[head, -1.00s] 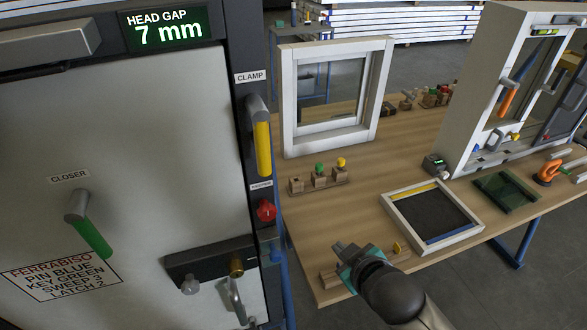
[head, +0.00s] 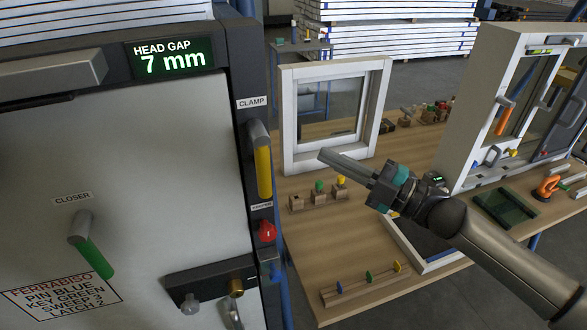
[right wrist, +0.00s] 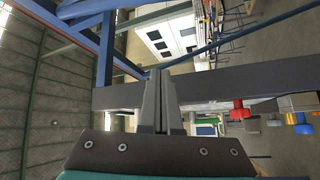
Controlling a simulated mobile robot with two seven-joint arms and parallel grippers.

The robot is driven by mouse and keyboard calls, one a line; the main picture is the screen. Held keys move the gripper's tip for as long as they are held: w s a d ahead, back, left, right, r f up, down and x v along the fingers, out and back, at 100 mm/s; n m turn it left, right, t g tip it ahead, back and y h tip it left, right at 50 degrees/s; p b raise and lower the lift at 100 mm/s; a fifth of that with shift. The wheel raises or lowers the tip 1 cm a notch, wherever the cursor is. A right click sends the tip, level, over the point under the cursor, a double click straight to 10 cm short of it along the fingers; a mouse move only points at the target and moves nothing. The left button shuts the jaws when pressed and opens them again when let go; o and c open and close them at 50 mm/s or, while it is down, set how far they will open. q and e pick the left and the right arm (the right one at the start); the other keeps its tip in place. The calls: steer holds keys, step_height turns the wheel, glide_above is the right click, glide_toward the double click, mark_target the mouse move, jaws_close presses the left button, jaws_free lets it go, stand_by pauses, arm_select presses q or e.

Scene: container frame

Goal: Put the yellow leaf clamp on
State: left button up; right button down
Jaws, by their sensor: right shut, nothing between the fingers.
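The yellow leaf clamp (head: 263,170) is a yellow-gripped lever on the dark door frame, under a CLAMP label. Its grey pivot is at the top and its yellow grip hangs almost straight down. My right gripper (head: 323,155) is shut and empty. It is raised above the workbench, with its fingers pointing left, and appears right of the clamp in the head view with a gap between them. The right wrist view shows its shut fingers (right wrist: 157,95) in front of a dark bar. The clamp cannot be made out there. My left gripper is out of view.
The door leaf (head: 130,150) carries a green closer lever (head: 92,247). A red knob (head: 266,231) sits below the clamp. A display (head: 172,58) reads 7 mm. A white window frame (head: 287,130) stands on the workbench (head: 300,250) behind my gripper.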

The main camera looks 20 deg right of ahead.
steer(key=s+d+r+n+g+y, duration=0.3)
steer(key=s+n+g, duration=0.5)
steer(key=n+g, duration=0.3)
steer(key=shift+d+r+n+g+y, duration=0.35)
steer(key=shift+d+r, duration=0.25)
steer(key=shift+d, duration=0.2)
steer(key=shift+a, duration=0.1)
steer(key=p, duration=0.4)
glide_toward(261, 163)
steer(key=w+a+f, duration=0.2)
steer(key=a, duration=0.2)
steer(key=shift+a+f, duration=0.4)
steer(key=shift+a, duration=0.3)
